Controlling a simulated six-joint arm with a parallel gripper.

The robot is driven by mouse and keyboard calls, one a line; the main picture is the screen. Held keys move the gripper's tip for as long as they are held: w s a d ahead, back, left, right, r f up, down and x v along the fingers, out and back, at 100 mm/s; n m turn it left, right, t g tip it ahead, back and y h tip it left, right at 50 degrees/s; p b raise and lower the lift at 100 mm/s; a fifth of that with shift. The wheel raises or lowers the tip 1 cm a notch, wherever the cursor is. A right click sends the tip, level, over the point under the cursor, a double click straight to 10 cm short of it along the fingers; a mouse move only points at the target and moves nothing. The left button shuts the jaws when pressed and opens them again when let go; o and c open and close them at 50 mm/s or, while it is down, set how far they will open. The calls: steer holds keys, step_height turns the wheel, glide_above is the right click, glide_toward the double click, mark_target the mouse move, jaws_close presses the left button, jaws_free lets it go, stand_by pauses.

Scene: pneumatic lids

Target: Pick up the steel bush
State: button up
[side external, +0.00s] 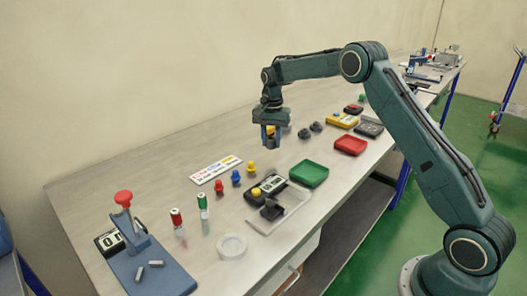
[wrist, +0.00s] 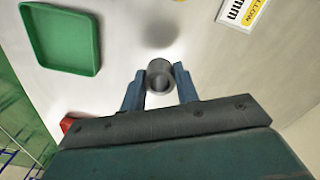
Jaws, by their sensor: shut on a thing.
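The steel bush (wrist: 160,77) is a short grey hollow cylinder, seen in the wrist view with its open end toward the camera. It sits between the two blue fingers of my gripper (wrist: 159,86), which are shut on it. A dark round shadow on the bench, apart from the bush, shows that it is held above the surface. In the side view my gripper (side external: 270,142) hangs fingers-down over the middle of the bench.
A green tray (side external: 308,174) and a red tray (side external: 351,146) lie to the right. Red, blue and yellow fittings (side external: 236,178) stand beside a label card (side external: 215,169). Two dark knobs (side external: 316,127) stand right of my gripper. A red-knobbed press (side external: 135,232) is at the left.

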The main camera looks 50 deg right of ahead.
step_height(320, 180, up, 15)
stand_by(0.4)
stand_by(0.6)
